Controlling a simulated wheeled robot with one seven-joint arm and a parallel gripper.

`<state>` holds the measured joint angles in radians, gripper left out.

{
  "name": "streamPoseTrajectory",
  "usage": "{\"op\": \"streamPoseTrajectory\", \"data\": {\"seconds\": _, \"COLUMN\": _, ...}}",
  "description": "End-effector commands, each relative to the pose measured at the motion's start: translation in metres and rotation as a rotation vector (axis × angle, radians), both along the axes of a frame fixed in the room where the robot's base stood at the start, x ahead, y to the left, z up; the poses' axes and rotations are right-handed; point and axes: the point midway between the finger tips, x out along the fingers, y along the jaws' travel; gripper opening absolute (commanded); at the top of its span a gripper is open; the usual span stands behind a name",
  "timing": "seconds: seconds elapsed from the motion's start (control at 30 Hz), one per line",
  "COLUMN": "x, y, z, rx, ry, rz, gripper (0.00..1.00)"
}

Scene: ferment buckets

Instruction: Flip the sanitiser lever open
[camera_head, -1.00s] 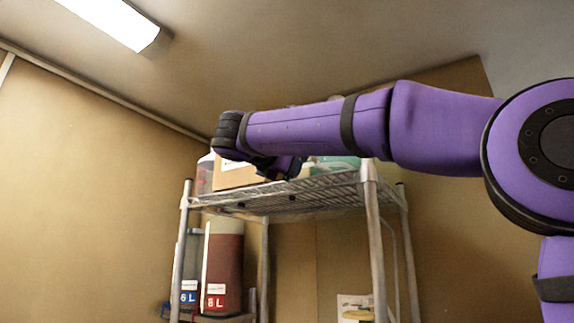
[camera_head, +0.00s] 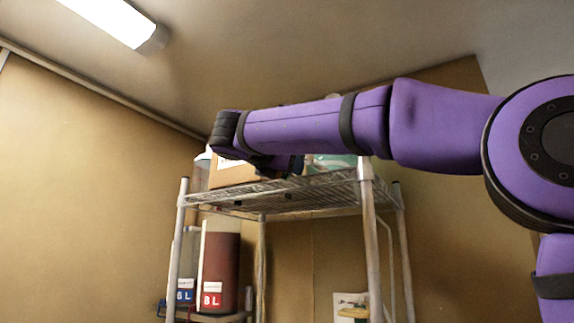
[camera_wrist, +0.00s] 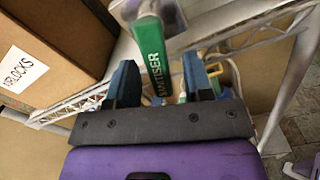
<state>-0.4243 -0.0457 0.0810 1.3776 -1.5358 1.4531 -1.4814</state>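My gripper (camera_wrist: 158,68) is open, with one dark blue finger on each side of the lever's lower part. A gap shows on both sides of the lever; I see no contact. How deep the lever sits between the fingers is hard to tell. In the head view my wrist hides the lever, and my fingers are mostly hidden above the wire rack's top shelf (camera_head: 300,192).
A cardboard box (camera_wrist: 62,45) labelled "AIRLOCKS" stands close left of my gripper. Wire shelf edging (camera_wrist: 255,28) runs behind the lever. Lower on the rack, a dark red vessel (camera_head: 221,262) marked 8 L stands beside a blue-labelled one (camera_head: 185,290).

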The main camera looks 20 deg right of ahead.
Motion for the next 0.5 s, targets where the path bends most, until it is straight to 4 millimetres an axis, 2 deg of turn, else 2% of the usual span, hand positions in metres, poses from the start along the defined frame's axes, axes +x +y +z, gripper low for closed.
{"op": "streamPoseTrajectory", "data": {"seconds": 0.27, "x": -0.003, "y": 0.005, "z": 0.001, "rx": 0.0, "ry": -0.003, "rz": 0.002, "gripper": 0.47}}
{"op": "streamPoseTrajectory", "data": {"seconds": 0.5, "x": -0.025, "y": 0.036, "z": 0.001, "rx": 0.001, "ry": -0.003, "rz": 0.005, "gripper": 0.47}}
